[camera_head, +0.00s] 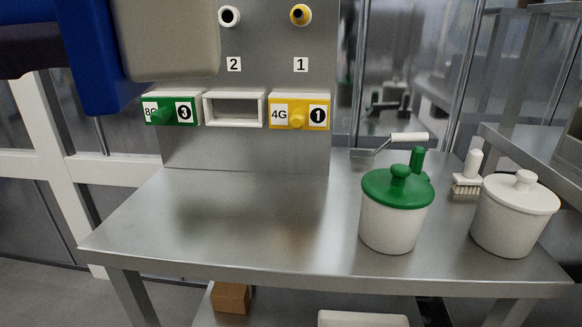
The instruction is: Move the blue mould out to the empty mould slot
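The empty mould slot (235,94) is a white-framed opening under the label 2 on the grey metal panel. A green mould (186,112) marked 3 fills the slot to its left, and a yellow mould (318,114) marked 1 fills the slot to its right. I see no blue mould that I can make out. A large blue and beige shape close to the camera fills the upper left; I cannot tell what it is. It hides part of the panel above the green mould. Neither gripper's fingers show.
The steel table (240,225) is clear in front of the slots. A white pot with a green lid (394,221) and an all-white lidded pot (511,217) stand at the right. A cardboard box (230,298) sits below.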

